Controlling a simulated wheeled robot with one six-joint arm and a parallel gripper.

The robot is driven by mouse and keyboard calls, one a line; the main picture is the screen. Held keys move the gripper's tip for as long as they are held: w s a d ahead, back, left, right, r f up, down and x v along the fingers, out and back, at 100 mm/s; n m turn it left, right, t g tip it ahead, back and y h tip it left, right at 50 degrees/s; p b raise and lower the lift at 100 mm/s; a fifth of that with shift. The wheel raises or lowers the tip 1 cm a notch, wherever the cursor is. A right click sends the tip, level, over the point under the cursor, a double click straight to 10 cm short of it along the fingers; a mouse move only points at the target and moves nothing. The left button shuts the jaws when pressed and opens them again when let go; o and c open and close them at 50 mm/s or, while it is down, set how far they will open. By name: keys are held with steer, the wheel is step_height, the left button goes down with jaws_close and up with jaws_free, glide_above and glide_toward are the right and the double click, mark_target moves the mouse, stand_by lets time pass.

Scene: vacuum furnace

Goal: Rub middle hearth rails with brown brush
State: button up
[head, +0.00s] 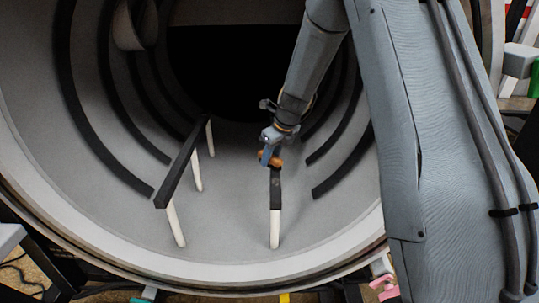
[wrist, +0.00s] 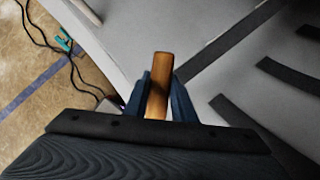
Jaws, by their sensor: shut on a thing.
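My gripper (head: 268,150) is inside the round furnace chamber, shut on the brown brush (head: 272,161). In the wrist view the brush's brown wooden handle (wrist: 158,85) stands between the two blue fingers of my gripper (wrist: 160,97). A dark hearth rail (head: 275,188) on a white post lies just below and in front of the brush; its far part is hidden by my gripper and arm. I cannot tell whether the brush touches it. A second dark hearth rail (head: 182,165) on several white posts runs to the left, apart from the brush.
Dark curved strips (head: 82,125) line the chamber wall on both sides. The pale chamber rim (head: 200,262) curves along the front. The floor between the two rails is clear. Cables (wrist: 72,55) lie on the brown floor outside, at the left of the wrist view.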

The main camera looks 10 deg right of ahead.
mark_target(270, 166)
steer(key=shift+f+b, duration=0.5)
steer(key=shift+f, duration=1.1)
step_height(270, 166, down, 5)
steer(key=b, duration=0.4)
steer(key=shift+r, duration=0.2)
steer(key=shift+d+b, duration=0.3)
steer(key=shift+b, duration=0.05)
steer(key=shift+c, duration=0.3)
steer(key=d+b, duration=0.1)
steer(key=d, duration=0.2)
steer(key=shift+s+d+f+b, duration=0.1)
steer(key=shift+s+b, duration=0.25)
steer(key=shift+d+b, duration=0.2)
steer(key=shift+b, duration=0.15)
steer(key=shift+s+a+r, duration=0.1)
steer(key=shift+a+r, duration=0.1)
steer(key=shift+a, duration=0.05)
steer(key=a+r+p, duration=0.2)
steer(key=p, duration=0.1)
steer(key=a+r+p, duration=0.1)
steer(key=p, duration=0.1)
steer(key=shift+w+a+r, duration=0.1)
steer(key=shift+w+a, duration=0.2)
steer(key=shift+w+r+p, duration=0.15)
steer(key=shift+r+p, duration=0.1)
steer(key=shift+p, duration=0.25)
step_height(270, 166, up, 2)
steer(key=shift+p, duration=1.05)
steer(key=shift+r, duration=1.15)
